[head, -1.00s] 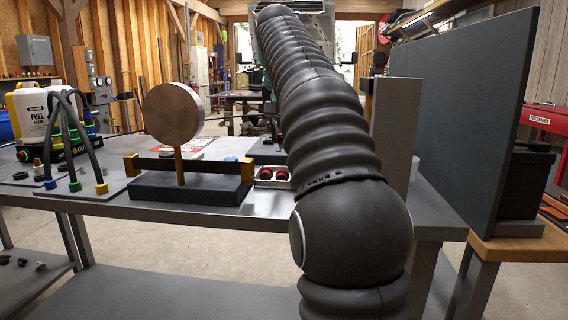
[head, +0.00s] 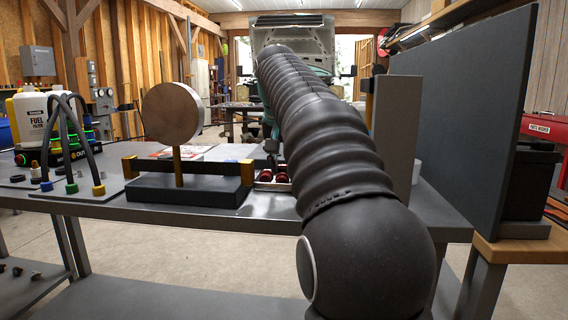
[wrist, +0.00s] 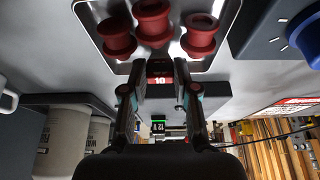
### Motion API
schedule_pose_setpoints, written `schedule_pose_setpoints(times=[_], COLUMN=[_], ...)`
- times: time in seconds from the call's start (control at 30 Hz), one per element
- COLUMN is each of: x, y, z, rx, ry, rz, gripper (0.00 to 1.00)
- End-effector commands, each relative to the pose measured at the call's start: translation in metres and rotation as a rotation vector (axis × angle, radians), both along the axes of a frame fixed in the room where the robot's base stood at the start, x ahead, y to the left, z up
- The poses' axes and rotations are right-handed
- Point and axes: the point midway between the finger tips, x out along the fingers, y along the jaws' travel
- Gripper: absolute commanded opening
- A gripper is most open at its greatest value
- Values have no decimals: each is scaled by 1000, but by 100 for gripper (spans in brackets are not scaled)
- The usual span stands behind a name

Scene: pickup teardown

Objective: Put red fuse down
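In the wrist view, the red fuse (wrist: 159,81) is a small red piece with a white "10" on it. It sits between the fingertips of my gripper (wrist: 160,74), which are closed in on its two sides. The fuse is close to the edge of a metal tray (wrist: 95,50) holding red spool-shaped parts (wrist: 153,22); I cannot tell whether it touches anything below. In the head view, my arm hides the fuse and most of the gripper. The tray (head: 268,187) shows there just left of my arm, with red parts (head: 265,176) in it.
A dark stand with a round metal disc (head: 171,113) is left of the tray on the grey bench (head: 245,212). A tall dark panel (head: 460,120) stands at the right.

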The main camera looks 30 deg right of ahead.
Motion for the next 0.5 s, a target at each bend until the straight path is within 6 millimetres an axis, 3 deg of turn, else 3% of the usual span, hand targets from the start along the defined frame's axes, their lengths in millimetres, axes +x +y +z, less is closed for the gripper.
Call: schedule_pose_setpoints(times=[0.03, 0.1, 0.5], x=[0, 0, -1], y=[0, 0, 1], z=[0, 0, 8], rx=[0, 0, 0], ry=[0, 0, 0], rz=[0, 0, 0], gripper=[43, 53, 53])
